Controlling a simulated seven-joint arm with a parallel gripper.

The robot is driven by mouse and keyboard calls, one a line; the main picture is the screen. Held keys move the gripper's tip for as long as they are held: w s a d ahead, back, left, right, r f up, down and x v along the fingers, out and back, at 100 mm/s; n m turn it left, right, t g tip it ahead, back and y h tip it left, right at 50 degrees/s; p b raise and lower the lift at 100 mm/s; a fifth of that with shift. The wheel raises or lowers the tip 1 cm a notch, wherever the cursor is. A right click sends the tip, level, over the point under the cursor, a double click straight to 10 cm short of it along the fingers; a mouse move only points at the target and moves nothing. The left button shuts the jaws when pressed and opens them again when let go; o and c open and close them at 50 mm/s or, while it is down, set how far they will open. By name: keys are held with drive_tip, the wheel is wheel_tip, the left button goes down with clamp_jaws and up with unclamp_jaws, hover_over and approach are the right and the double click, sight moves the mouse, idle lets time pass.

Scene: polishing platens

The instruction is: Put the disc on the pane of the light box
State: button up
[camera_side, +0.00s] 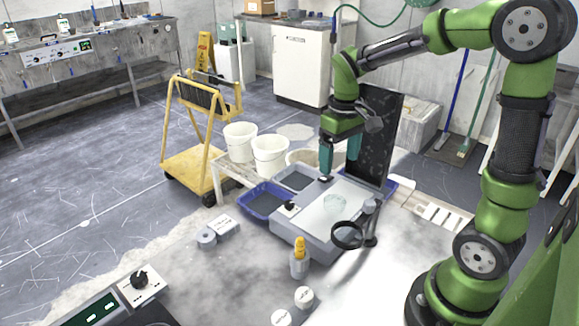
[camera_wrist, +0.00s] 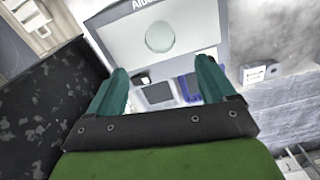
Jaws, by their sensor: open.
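The light box (camera_side: 300,228) is a grey case with a pale pane (camera_side: 313,212) on the workbench. A round, translucent greenish disc (camera_side: 335,203) lies flat on the pane. In the wrist view the disc (camera_wrist: 160,37) rests inside the pane (camera_wrist: 118,45), apart from its edges. My gripper (camera_side: 340,166) is above the far part of the light box, with its teal fingers pointing down. The fingers are spread with nothing between them, also in the wrist view (camera_wrist: 162,70). The disc is apart from both fingers.
A dark speckled upright panel (camera_side: 380,130) stands close beside my gripper. A black magnifier ring (camera_side: 347,236) is at the light box's near right.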

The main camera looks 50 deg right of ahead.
drive_tip(key=s+a+r+m+t+y, duration=0.2)
drive_tip(key=s+a+r+t, duration=0.5)
drive_tip(key=s+a, duration=0.2)
drive_tip(key=shift+s+a, duration=0.25)
drive_tip(key=shift+a, duration=0.9)
